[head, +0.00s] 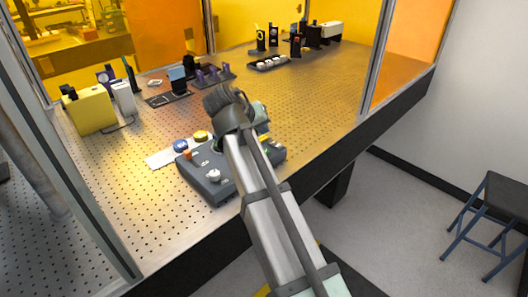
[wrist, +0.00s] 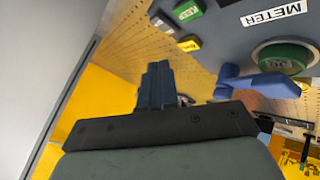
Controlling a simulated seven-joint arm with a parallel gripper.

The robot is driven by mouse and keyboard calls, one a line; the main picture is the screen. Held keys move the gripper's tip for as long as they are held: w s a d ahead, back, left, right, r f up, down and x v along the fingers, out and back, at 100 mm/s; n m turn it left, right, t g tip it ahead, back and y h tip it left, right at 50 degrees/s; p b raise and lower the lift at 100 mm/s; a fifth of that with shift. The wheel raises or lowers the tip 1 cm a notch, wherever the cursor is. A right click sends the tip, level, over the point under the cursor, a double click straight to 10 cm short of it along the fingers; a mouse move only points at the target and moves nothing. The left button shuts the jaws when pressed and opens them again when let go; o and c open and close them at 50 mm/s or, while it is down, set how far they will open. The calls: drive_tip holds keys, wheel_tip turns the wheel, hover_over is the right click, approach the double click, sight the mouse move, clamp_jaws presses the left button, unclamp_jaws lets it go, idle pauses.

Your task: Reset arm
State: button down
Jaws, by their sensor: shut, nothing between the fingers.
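My arm reaches up from the bottom of the head view, over a dark grey control box (head: 205,187) on the perforated table. My gripper's fingers cannot be made out there. In the wrist view my gripper (wrist: 156,80) is shut and empty, its fingers together. Part of a grey panel labelled METER (wrist: 262,28) fills the upper right there. It carries a green round button (wrist: 283,56) and a green tag (wrist: 187,10). A blue piece (wrist: 258,86) lies across the view near the button, apart from the fingers as far as I can tell.
A blue knob (head: 180,146) and a yellow knob (head: 202,136) are by a white sheet (head: 160,158). A yellow box (head: 90,110) and several optical mounts stand farther back. Framed amber panels (head: 400,45) border the perforated table (head: 320,95). A stool (head: 497,205) stands right on the floor.

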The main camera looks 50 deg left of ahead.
idle(0.4)
drive_tip(key=w+d+f+m+g+h, duration=0.2)
drive_tip(key=w+d+f, duration=0.75)
drive_tip(key=d, duration=0.25)
drive_tip(key=w+d+f+m+g+h, duration=0.1)
drive_tip(key=w+d+f, duration=0.8)
drive_tip(key=d+f, duration=0.25)
drive_tip(key=d+f+m+g, duration=0.1)
drive_tip(key=d+f+m, duration=0.1)
drive_tip(key=d+f, duration=0.65)
drive_tip(key=d+f+m+g, duration=0.2)
drive_tip(key=d+f, duration=0.1)
drive_tip(key=d, duration=1)
drive_tip(key=d+f+m+g, duration=0.1)
drive_tip(key=d+f, duration=0.5)
drive_tip(key=d, duration=0.5)
drive_tip(key=s+d+f+m+g+y, duration=0.1)
drive_tip(key=s+d+f+m, duration=0.1)
drive_tip(key=s+d+f, duration=0.3)
drive_tip(key=s+d+f+m+g, duration=0.1)
drive_tip(key=s+d+f, duration=0.1)
drive_tip(key=d, duration=0.5)
drive_tip(key=s+f+g, duration=0.3)
drive_tip(key=s+f, duration=0.7)
drive_tip(key=s, duration=0.4)
drive_tip(key=s+f+g, duration=0.3)
drive_tip(key=s+f, duration=0.7)
drive_tip(key=s, duration=0.5)
drive_tip(key=shift+s+g, duration=0.25)
drive_tip(key=shift+g, duration=0.15)
